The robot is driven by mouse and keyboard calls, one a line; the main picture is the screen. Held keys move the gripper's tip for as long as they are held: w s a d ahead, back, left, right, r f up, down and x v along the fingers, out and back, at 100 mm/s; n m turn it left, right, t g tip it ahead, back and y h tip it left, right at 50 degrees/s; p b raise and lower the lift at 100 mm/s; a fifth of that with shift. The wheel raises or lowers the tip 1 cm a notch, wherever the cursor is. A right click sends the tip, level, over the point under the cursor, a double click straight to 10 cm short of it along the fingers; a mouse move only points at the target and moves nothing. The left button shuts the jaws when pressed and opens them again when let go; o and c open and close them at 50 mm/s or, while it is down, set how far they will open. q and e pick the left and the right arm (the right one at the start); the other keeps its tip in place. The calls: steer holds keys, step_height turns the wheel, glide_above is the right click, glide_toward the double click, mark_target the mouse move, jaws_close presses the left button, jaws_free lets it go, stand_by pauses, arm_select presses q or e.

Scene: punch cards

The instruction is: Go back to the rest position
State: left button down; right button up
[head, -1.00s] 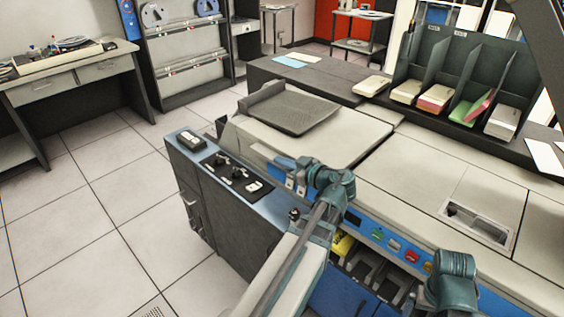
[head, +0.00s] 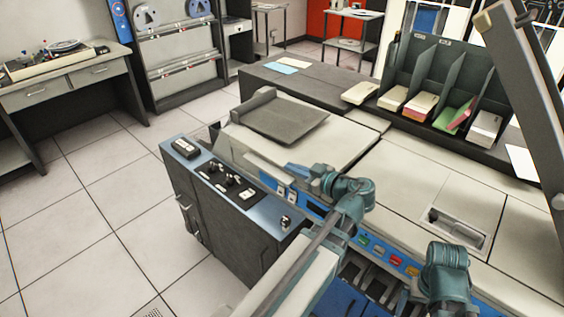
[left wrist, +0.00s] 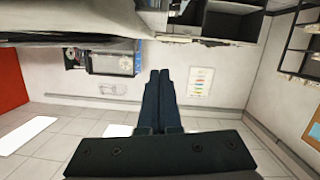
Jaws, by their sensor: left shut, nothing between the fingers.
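My left arm comes up from the bottom of the head view, in front of the card machine. Its teal wrist end with the left gripper (head: 322,178) is over the machine's blue front edge. In the left wrist view the left gripper (left wrist: 160,74) has its two dark fingers together, with nothing between them. It points out into the room, clear of any surface. A grey arm link of mine crosses the upper right of the head view; my right gripper cannot be made out.
The card machine (head: 340,143) has a grey tray (head: 285,118) on top and coloured buttons (head: 380,250) along its front. A sorter rack (head: 440,70) with card stacks stands behind. A desk (head: 70,80) is at the far left. Tiled floor (head: 100,220) is open at left.

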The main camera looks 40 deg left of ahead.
arm_select(q)
steer(key=shift+v, duration=0.75)
arm_select(e)
steer(key=shift+r, duration=0.15)
arm_select(q)
steer(key=shift+d, duration=0.1)
